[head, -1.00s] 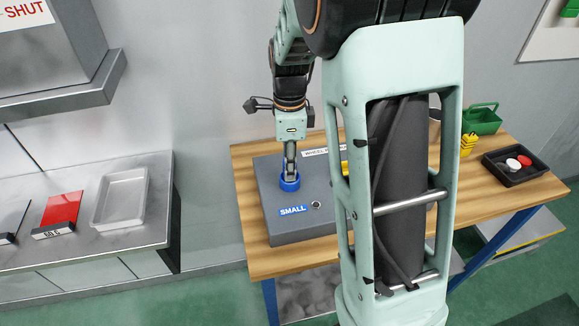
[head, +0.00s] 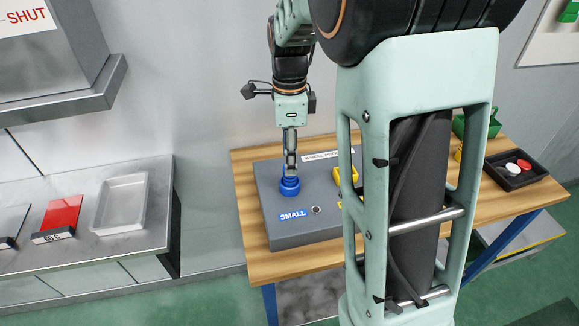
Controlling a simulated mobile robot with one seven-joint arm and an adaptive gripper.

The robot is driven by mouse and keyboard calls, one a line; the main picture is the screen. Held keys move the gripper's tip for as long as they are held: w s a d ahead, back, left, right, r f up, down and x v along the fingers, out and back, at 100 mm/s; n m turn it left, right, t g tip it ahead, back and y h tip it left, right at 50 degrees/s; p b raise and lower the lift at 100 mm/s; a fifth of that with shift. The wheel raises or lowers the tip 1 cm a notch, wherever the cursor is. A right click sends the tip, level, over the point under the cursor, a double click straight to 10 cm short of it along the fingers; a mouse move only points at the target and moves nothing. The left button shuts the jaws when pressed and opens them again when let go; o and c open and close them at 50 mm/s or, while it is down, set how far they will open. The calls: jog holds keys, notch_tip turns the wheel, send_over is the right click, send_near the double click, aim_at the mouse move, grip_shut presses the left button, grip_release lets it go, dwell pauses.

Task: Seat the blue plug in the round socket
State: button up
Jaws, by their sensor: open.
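The blue plug (head: 289,187) is on the top of the grey box (head: 287,239), behind the blue SMALL label (head: 293,215). It looks upright, with a wide round lower part and a narrower top. My gripper (head: 290,171) points straight down right at the top of the plug and is open. From this angle I cannot tell whether its fingers touch the plug. No open round socket shows under or around the plug, so I cannot see how deep it sits. A small round fitting (head: 316,210) is on the box, right of the label.
A yellow piece (head: 346,180) is on the box, partly hidden by my arm. A black tray (head: 515,169) with red and white discs and a green container (head: 478,124) are at the right of the wooden table (head: 246,210). A metal counter (head: 110,226) stands left.

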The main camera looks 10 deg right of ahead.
notch_tip(320, 180, up, 7)
jog(key=shift+r, duration=0.2)
dwell(0.4)
